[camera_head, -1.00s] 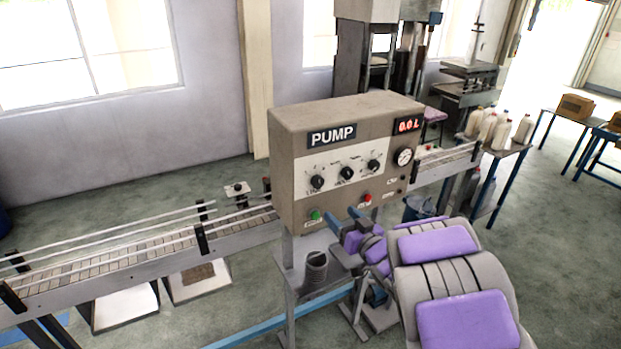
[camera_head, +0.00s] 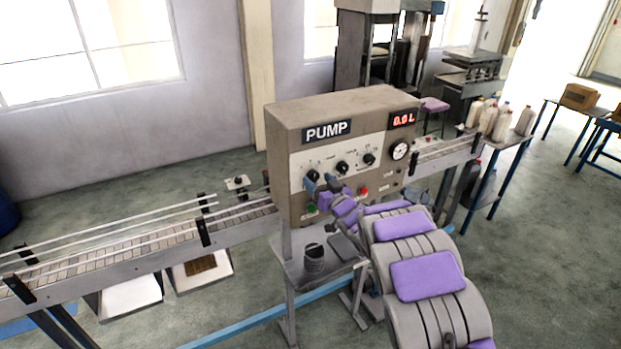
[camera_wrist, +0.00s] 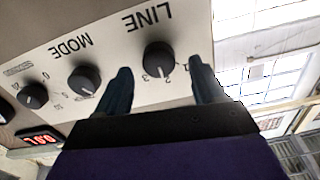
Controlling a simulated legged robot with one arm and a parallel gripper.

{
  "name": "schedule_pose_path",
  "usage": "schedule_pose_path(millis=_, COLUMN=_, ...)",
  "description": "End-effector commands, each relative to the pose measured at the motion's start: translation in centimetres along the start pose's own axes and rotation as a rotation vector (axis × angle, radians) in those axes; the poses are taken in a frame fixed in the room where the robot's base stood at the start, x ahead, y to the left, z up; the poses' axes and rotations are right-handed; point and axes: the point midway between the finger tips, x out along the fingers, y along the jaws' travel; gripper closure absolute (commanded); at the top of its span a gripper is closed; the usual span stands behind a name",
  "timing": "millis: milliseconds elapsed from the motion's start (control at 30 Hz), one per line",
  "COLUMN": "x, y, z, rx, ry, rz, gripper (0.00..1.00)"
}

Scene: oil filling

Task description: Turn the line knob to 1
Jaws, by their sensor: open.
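The pump box (camera_head: 290,130) carries a panel with a row of black knobs. The line knob (camera_head: 312,175) is the leftmost in the head view. In the wrist view, where the panel appears upside down, the line knob (camera_wrist: 158,57) sits below the word LINE, with small numbers at its lower edge. Its exact setting is hard to read. My gripper (camera_head: 320,180) is at the panel, with its blue fingers open. In the wrist view my gripper (camera_wrist: 160,65) has one finger on each side of the line knob, with gaps visible on both sides.
The mode knob (camera_wrist: 84,80) is close beside one finger. A green button (camera_head: 311,208) and a red button (camera_head: 363,191) sit lower on the panel. A conveyor (camera_head: 130,250) runs past the box. A dark coiled object (camera_head: 314,260) stands on the shelf below.

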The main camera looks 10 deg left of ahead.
Motion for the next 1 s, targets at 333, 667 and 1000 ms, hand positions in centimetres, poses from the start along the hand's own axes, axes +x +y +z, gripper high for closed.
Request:
schedule_pose_path(millis=333, x=3.4, y=-1.6, z=0.7, rx=-0.01, ry=-0.011, rz=0.004, gripper=0.31)
schedule_pose_path(millis=667, x=3.1, y=-1.3, z=0.5, rx=-0.008, ry=-0.008, rz=-0.001, gripper=0.41)
schedule_pose_path(millis=1000, x=2.8, y=-1.2, z=0.4, rx=-0.007, ry=-0.006, rz=0.002, gripper=0.74)
